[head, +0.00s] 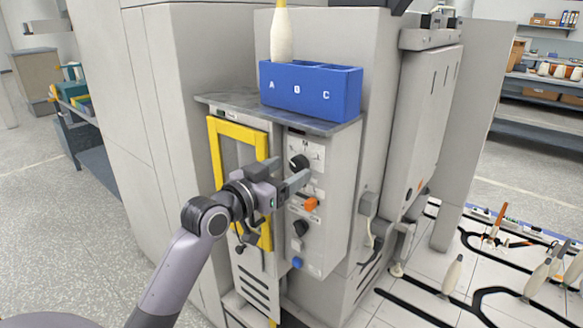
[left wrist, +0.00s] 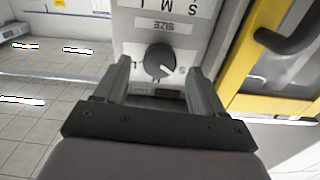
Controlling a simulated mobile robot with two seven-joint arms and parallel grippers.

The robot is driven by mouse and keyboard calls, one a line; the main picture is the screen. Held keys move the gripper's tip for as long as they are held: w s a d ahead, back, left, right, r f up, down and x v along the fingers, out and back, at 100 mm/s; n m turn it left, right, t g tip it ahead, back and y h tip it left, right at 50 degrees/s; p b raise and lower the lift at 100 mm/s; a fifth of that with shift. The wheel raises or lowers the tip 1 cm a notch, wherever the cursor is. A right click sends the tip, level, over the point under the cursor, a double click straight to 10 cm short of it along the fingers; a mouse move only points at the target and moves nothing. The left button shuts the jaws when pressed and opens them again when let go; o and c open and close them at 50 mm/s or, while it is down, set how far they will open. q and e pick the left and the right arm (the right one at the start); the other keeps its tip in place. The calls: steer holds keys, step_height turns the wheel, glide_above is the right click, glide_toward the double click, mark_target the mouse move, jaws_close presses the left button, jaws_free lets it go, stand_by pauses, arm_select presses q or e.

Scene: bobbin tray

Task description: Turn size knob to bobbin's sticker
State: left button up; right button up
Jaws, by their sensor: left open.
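The black size knob (head: 299,163) is on the grey panel of the machine, and it also shows in the left wrist view (left wrist: 159,60) under an upside-down SIZE label (left wrist: 166,26). Its white pointer mark points to the lower right there. My left gripper (left wrist: 160,78) is open, with one finger on each side of the knob; I cannot tell whether they touch it. It also shows at the panel in the head view (head: 287,173). A pale bobbin (head: 281,37) with a yellow top stands upright at the A end of the blue tray (head: 310,105). No sticker is readable on it.
A yellow-framed door (head: 217,150) is beside the panel. An orange knob (head: 311,204), a black knob (head: 301,228) and a blue button (head: 297,263) are below the size knob. More bobbins (head: 452,276) stand at the lower right.

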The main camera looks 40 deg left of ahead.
arm_select(q)
steer(key=shift+w+d, duration=0.1)
steer(key=shift+w, duration=0.85)
